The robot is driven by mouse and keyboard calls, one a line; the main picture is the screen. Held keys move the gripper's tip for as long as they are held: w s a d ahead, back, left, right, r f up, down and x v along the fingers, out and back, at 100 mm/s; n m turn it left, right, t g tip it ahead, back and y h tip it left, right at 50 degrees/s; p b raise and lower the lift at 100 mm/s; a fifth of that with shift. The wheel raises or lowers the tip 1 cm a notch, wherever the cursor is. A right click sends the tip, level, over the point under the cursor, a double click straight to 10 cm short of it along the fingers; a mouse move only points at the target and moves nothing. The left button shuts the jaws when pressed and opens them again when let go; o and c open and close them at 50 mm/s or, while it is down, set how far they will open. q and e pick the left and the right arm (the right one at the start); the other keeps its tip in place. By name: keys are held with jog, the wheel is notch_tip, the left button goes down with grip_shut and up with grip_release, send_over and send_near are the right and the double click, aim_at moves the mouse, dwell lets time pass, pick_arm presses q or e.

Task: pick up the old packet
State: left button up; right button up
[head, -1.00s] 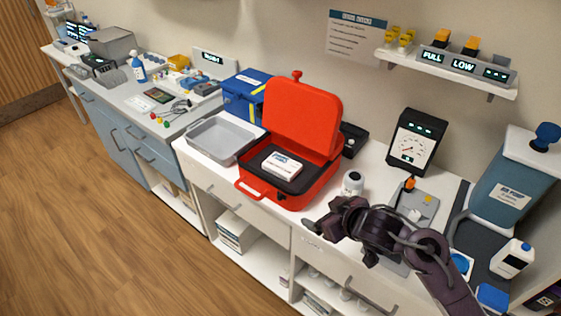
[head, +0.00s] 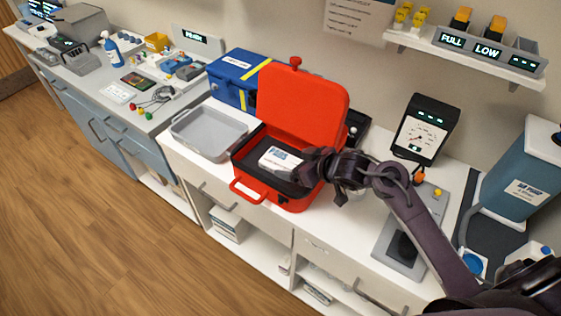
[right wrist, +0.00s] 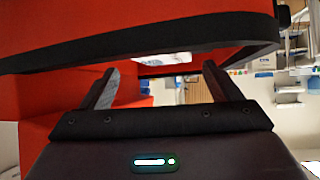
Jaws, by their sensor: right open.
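The packet (head: 279,161) is a small white box with a blue label. It lies on the dark lining inside the open red case (head: 296,204) in the head view. In the right wrist view, a white patch (right wrist: 165,58), likely the packet, shows beyond the case's dark rim. My right gripper (head: 312,165) is at the right part of the case, close to the packet's right end. In the wrist view its two fingers (right wrist: 158,85) stand apart with nothing between them. I cannot tell whether a fingertip touches the packet. My left gripper is not in view.
The red lid (head: 300,110) stands upright behind the packet. A grey tray (head: 207,132) is left of the case, with a blue box (head: 238,77) behind it. A gauge (head: 421,130) stands to the right. The white counter (head: 330,238) is bare in front.

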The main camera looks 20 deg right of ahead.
aim_at(282, 161)
jog(key=p+x, duration=0.1)
jog(key=x, duration=0.3)
jog(key=shift+w+a, duration=0.1)
jog(key=shift+a, duration=0.15)
jog(key=shift+w+a+f, duration=0.1)
jog(key=shift+w+f, duration=0.1)
jog(key=c, duration=0.5)
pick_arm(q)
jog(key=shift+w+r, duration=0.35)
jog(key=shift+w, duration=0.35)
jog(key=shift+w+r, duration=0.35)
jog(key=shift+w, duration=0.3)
pick_arm(e)
jog(key=c, duration=0.4)
